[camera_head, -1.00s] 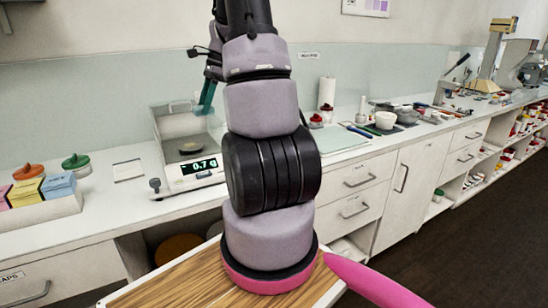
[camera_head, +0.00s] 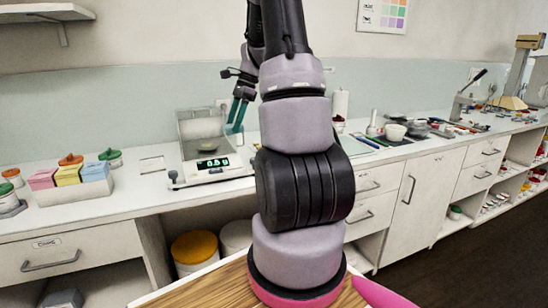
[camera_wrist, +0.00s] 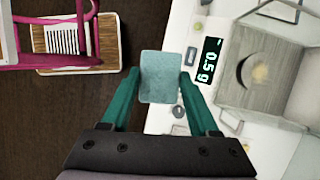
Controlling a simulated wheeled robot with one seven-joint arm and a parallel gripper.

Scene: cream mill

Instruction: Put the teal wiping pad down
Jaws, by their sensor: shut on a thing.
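The teal wiping pad (camera_wrist: 160,90) is a pale blue-green rectangle in the wrist view. My gripper (camera_wrist: 160,77) is shut on it, with one teal finger at each side. The pad is held up above the bench edge, partly over the dark floor and partly over the white bench top. In the head view my gripper (camera_head: 238,113) is in front of the bench's back wall, just right of the scale.
The scale (camera_head: 213,164) with a clear draft shield and a small dish stands on the white bench (camera_head: 150,200). Its display (camera_wrist: 208,62) shows also in the wrist view. Coloured boxes (camera_head: 67,175) stand left.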

